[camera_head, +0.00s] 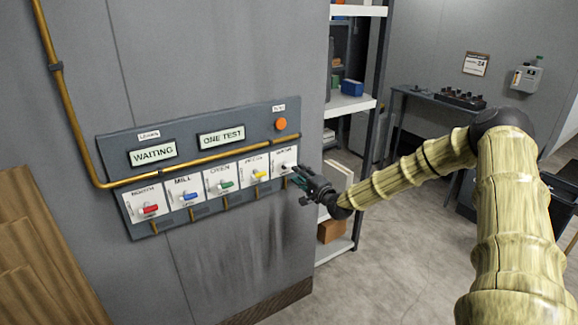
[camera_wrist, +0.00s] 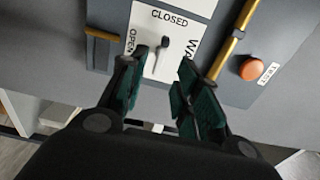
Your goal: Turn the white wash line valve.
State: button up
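The white wash line valve (camera_head: 285,167) is the rightmost of a row of valves on the wall panel.
Red (camera_head: 149,209), blue (camera_head: 190,196), green (camera_head: 226,185) and yellow (camera_head: 261,175) valves line up to the left. An orange test button (camera_head: 281,124) and a brass pipe (camera_head: 215,152) are above. Shelving (camera_head: 352,104) stands right of the wall. Displays read "WAITING" and "ONE TEST".

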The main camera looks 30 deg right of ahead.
aim_at(289, 164)
jog(key=shift+w+a+p, duration=0.15)
jog(key=shift+w+p, duration=0.85)
jog(key=shift+w, duration=3)
jog(key=shift+c, duration=0.4)
grip_shut()
